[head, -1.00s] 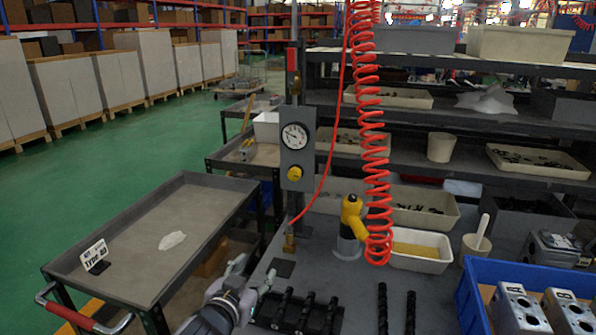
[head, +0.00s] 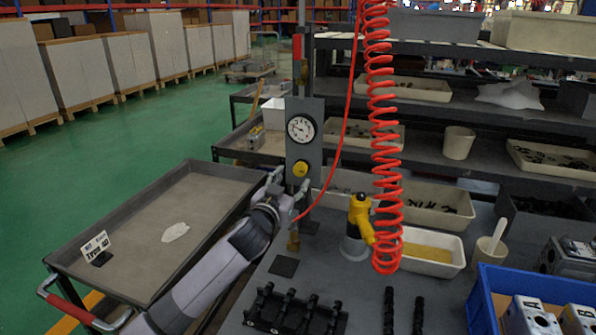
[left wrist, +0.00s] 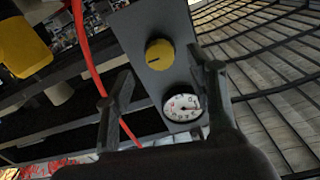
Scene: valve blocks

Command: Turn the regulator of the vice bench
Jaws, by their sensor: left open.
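The regulator is a round yellow knob (head: 301,169) on a grey upright panel (head: 316,148), under a white dial gauge (head: 301,129). The panel stands at the left edge of the grey bench (head: 365,280). My left gripper (head: 290,180) is open just below and left of the knob in the head view. In the left wrist view the knob (left wrist: 160,54) appears between the two open fingers, with a dark pointer mark on its face. The gauge (left wrist: 183,107) shows near the right finger. I cannot tell whether a finger touches the knob. My right gripper is out of view.
A red coiled hose (head: 385,130) hangs right of the panel, with a red line looping past it. A yellow tool (head: 361,220) stands on the bench. A grey cart (head: 140,220) is at left. A blue crate (head: 483,290) is at front right.

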